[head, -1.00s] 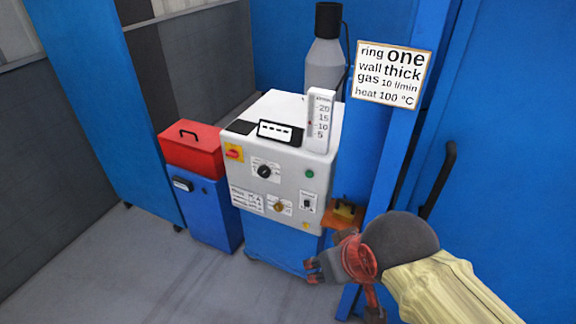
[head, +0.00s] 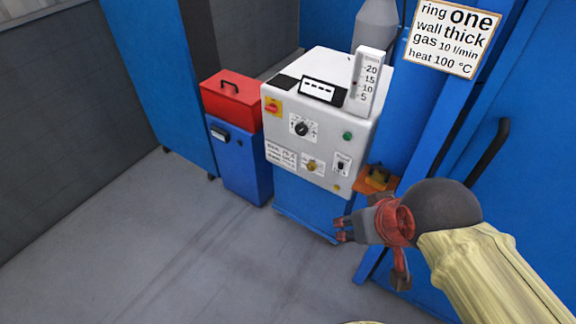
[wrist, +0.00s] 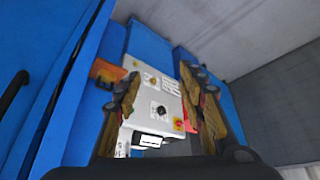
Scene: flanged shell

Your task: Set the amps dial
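The white machine (head: 320,75) stands on a blue base and carries two round dials on its front. The upper dial is black (head: 302,129) inside a marked white plate; the lower one is brass-coloured (head: 312,166). Their lettering is too small to read, so I cannot tell which is the amps dial. My gripper (head: 342,228) is in front of the machine's lower right, apart from it. In the wrist view my gripper's fingers (wrist: 163,74) are spread and empty, with the black dial (wrist: 161,110) and brass dial (wrist: 153,80) visible beyond, between them.
A sign (head: 449,37) reads ring one, wall thick, gas 10 l/min, heat 100 °C. A red switch (head: 273,106), green button (head: 347,136) and small toggle (head: 340,165) share the panel. A red toolbox (head: 232,98) sits on a blue cabinet (head: 240,165) at left. Grey floor lies open in front.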

